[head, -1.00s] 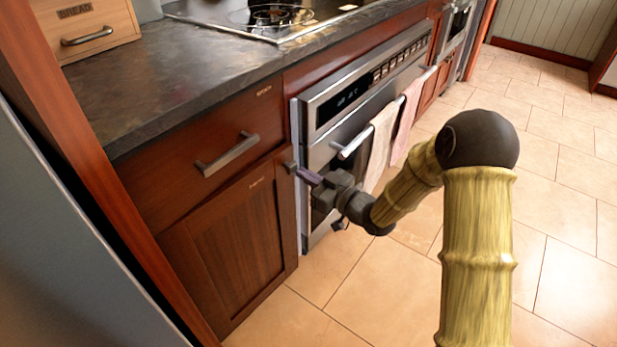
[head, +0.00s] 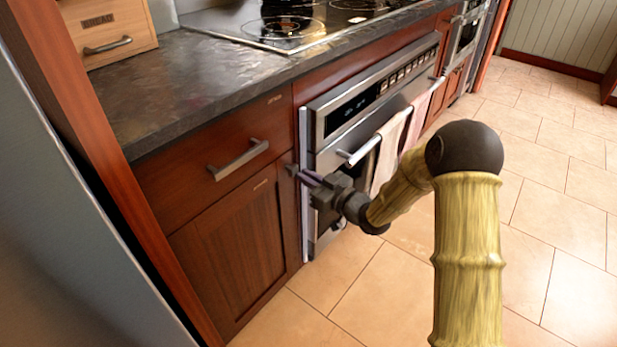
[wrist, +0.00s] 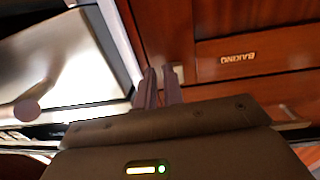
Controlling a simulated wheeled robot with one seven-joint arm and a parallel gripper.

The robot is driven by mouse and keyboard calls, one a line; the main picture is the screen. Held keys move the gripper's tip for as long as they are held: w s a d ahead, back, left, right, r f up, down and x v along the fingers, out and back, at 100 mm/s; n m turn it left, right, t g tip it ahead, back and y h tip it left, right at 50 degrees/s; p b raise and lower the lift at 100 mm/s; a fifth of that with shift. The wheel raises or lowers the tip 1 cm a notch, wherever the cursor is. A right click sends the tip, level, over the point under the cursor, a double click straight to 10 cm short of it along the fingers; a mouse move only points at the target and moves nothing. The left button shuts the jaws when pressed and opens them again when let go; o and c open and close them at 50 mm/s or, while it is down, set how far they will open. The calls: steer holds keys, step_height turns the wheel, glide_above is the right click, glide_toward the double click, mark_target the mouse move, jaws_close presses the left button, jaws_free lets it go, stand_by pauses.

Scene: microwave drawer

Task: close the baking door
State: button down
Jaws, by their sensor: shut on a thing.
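The baking door (head: 230,245) is the reddish-brown lower cabinet door left of the oven. Its label (wrist: 238,58) reads BAKING, upside down in the wrist view. The door stands close to the cabinet front; I cannot tell whether it is fully flush. A small grey knob (head: 290,169) sits at its upper right corner, and it also shows in the wrist view (wrist: 178,73). My gripper (head: 305,177) reaches in from the right at this corner. Its two fingers (wrist: 160,85) are close together on the knob, which they partly hide.
A drawer with a bar handle (head: 238,160) is above the door. The oven (head: 345,130) with a handle and hanging towels (head: 388,150) is right of my gripper. A grey panel (head: 70,230) stands at the left. The tiled floor (head: 400,290) is clear.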

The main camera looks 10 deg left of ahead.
steer(key=w+p+v, duration=0.1)
steer(key=p+v, duration=0.2)
steer(key=v, duration=1.1)
steer(key=shift+d, duration=0.25)
steer(key=shift+d, duration=0.15)
